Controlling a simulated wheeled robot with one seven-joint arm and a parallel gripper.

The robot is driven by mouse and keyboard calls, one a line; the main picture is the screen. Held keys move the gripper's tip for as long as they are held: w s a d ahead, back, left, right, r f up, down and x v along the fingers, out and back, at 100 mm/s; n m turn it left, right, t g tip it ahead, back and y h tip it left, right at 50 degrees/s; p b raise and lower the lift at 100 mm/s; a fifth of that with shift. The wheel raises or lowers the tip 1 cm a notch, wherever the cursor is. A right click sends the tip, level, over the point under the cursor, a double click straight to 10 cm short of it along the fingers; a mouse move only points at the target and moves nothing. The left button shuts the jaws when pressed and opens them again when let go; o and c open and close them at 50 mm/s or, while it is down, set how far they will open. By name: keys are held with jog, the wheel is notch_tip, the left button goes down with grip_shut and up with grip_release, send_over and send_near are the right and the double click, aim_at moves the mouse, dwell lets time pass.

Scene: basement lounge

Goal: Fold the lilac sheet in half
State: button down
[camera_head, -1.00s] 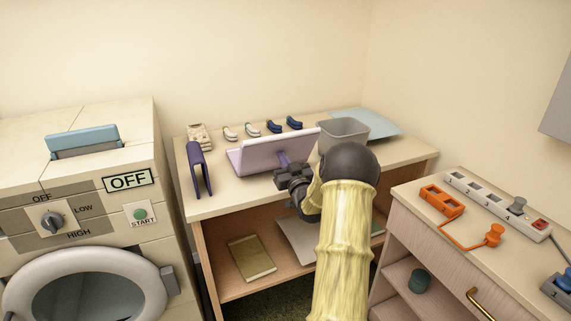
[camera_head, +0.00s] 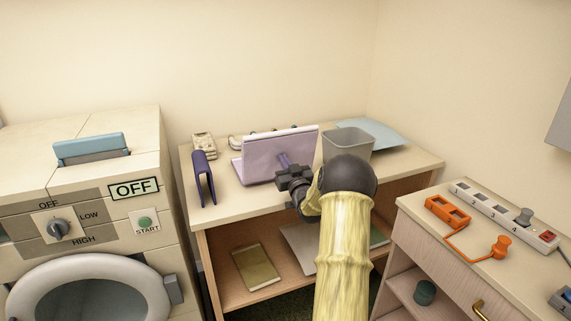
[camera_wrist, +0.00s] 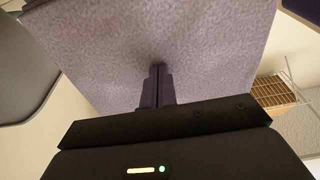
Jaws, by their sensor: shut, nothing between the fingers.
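The lilac sheet (camera_head: 279,153) is on the table at the middle. One half lies flat toward the left and back, and the other panel stands up steeply, facing me. My gripper (camera_head: 285,162) is at the front of the raised panel, with its purple fingers shut and nothing between them. In the wrist view the fingers (camera_wrist: 157,86) point at the broad face of the lilac sheet (camera_wrist: 165,42), their tips at or very close to it. Whether they touch it I cannot tell. The flat half is mostly hidden behind the raised panel.
A dark purple folded piece (camera_head: 204,178) stands to the left on the table (camera_head: 225,209). A grey bin (camera_head: 347,141) stands right of the sheet, with a light blue sheet (camera_head: 376,132) behind it. Small items along the back are mostly hidden by the raised panel. A washer stands left.

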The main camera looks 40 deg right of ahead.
aim_at(280, 152)
jog(key=shift+w+a+r+b, duration=0.1)
jog(key=shift+w+r+b, duration=0.05)
jog(key=shift+w+r, duration=0.45)
jog(key=shift+w+r+b, duration=0.15)
jog(key=shift+w+r, duration=0.2)
jog(key=shift+w, duration=0.4)
jog(key=shift+r, duration=0.1)
jog(key=shift+s+r, duration=0.1)
jog(key=shift+d+f, duration=0.25)
jog(key=shift+f, duration=0.05)
jog(key=shift+s+a+r, duration=0.2)
jog(key=shift+s+r, duration=0.65)
jog(key=shift+s, duration=0.2)
jog(key=shift+s+a+r, duration=0.15)
jog(key=shift+s+r, duration=0.65)
jog(key=shift+s, duration=0.2)
